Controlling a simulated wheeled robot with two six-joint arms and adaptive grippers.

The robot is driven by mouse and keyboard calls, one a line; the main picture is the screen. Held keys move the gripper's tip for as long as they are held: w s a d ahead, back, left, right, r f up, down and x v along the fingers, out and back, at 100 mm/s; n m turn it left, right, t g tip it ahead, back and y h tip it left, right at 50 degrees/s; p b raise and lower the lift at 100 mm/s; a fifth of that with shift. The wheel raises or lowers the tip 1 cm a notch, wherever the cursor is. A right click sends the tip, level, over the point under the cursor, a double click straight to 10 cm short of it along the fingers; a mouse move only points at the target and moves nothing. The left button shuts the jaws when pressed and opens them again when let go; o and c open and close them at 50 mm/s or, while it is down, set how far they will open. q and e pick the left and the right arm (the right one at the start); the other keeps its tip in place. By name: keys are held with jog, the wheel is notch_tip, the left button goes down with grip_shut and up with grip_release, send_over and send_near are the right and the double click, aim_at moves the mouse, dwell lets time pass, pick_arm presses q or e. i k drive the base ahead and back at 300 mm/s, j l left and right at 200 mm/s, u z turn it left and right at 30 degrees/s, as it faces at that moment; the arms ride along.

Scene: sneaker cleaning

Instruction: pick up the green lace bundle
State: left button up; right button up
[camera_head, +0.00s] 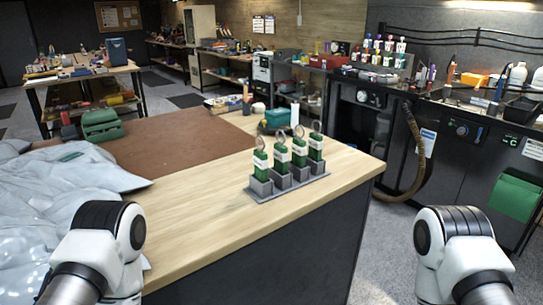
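Several green bundles (281,155) with pale bands and loops on top stand upright in a row. They sit in the sockets of a grey holder (262,198) near the right end of the wooden table (210,237). The bundles look alike, so I cannot tell one apart as the task's own. Only upper parts of my two arms show at the lower left and lower right. Both grippers are out of view, and no arm touches the bundles or holder.
A crumpled pale sheet (60,185) covers the table's left side, beside a brown mat (170,145). A green case (100,124) and a teal box (277,117) stand toward the back. Bare wood lies left of the holder. A hose (416,145) hangs at the right bench.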

aim_at(299, 148)
jog(key=i+l+u, duration=0.15)
jog(key=l+u, duration=0.15)
jog(key=u, duration=0.15)
jog(key=i+l+u, duration=0.1)
jog(key=l+u, duration=0.2)
jog(key=u, duration=0.15)
jog(key=l+u, duration=0.3)
jog(key=u, duration=0.15)
